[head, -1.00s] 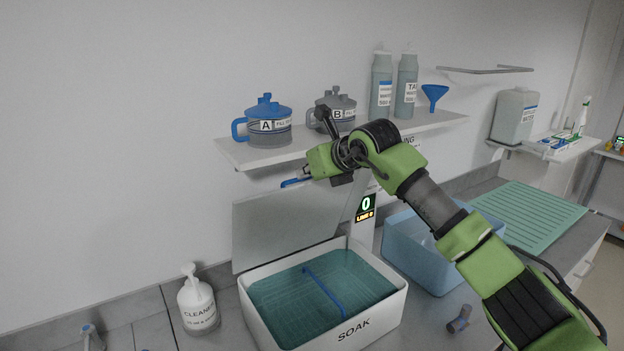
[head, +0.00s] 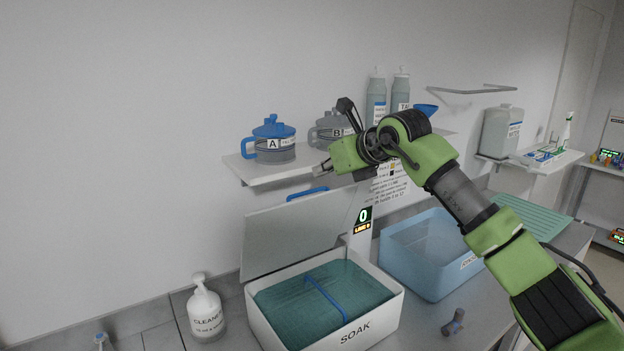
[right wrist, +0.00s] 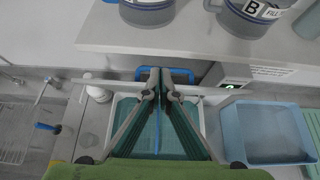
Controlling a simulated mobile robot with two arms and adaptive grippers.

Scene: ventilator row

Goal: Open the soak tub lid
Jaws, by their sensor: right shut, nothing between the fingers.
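The soak tub (head: 388,330) is a white box labelled SOAK on the counter, with teal contents and a blue strip across the middle. Its grey lid (head: 290,236) stands raised at the tub's back edge, with a blue handle (head: 307,193) at the top. My right gripper (head: 322,170) is above the lid's top edge, shut and empty, apart from the handle in the head view. In the right wrist view the closed fingers (right wrist: 160,72) point toward the blue handle (right wrist: 182,75), partly covering it; contact cannot be told there. My left gripper is not in view.
A shelf (head: 240,168) with jug A (head: 270,142) and jug B (head: 330,130) is close behind my right gripper. A blue bin (head: 425,255) stands right of the tub, and a cleaner bottle (head: 205,312) left. A small grey piece (head: 453,322) lies on the front counter.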

